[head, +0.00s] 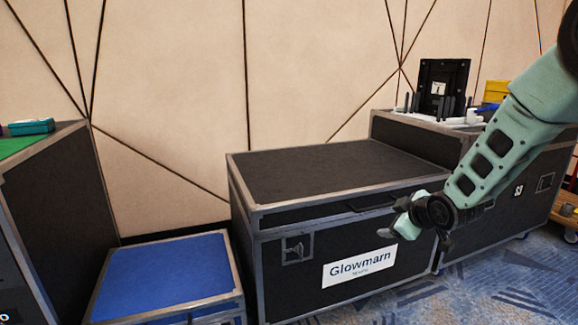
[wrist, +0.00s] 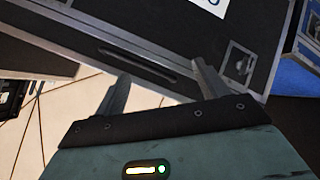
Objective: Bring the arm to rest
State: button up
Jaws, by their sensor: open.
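My arm (head: 510,135) reaches in from the upper right of the head view, pale green with dark joints. Its far end is bent down in front of the right part of the Glowmarn case. My gripper shows in the wrist view (wrist: 160,85) with its two grey fingers spread apart and nothing between them. The black Glowmarn case (head: 320,170) has a bare dark top and metal edges; it also shows in the wrist view (wrist: 170,30), tilted, beyond the fingers. In the head view the fingers are too small to make out clearly.
A low case with a blue top (head: 165,275) stands at the left front. A taller case with a green top (head: 20,145) is at the far left. At the right, another case carries a black panel (head: 440,85) and a yellow box (head: 496,91). Patterned carpet (head: 510,285) is clear at lower right.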

jog(key=s+a+r+m+g+p, duration=0.1)
jog(key=s+a+r+g, duration=0.15)
jog(key=s+a, duration=0.6)
jog(key=s+a+r+m+g+p, duration=0.15)
jog(key=s+a+g, duration=0.25)
jog(key=s, duration=0.9)
jog(key=s+r+g+h+p, duration=0.1)
jog(key=s+r+g, duration=0.1)
jog(key=s, duration=0.8)
jog(key=s+r+g+h+p, duration=0.1)
jog(key=s+r+g, duration=0.15)
jog(key=s, duration=0.75)
notch_tip(320, 180, up, 36)
jog(key=p, duration=3.6)
jog(key=shift+w+a+t, duration=0.15)
jog(key=shift+w+t, duration=0.05)
jog(key=shift+t, duration=0.1)
jog(key=shift+r+m, duration=0.1)
jog(key=shift+m, duration=0.15)
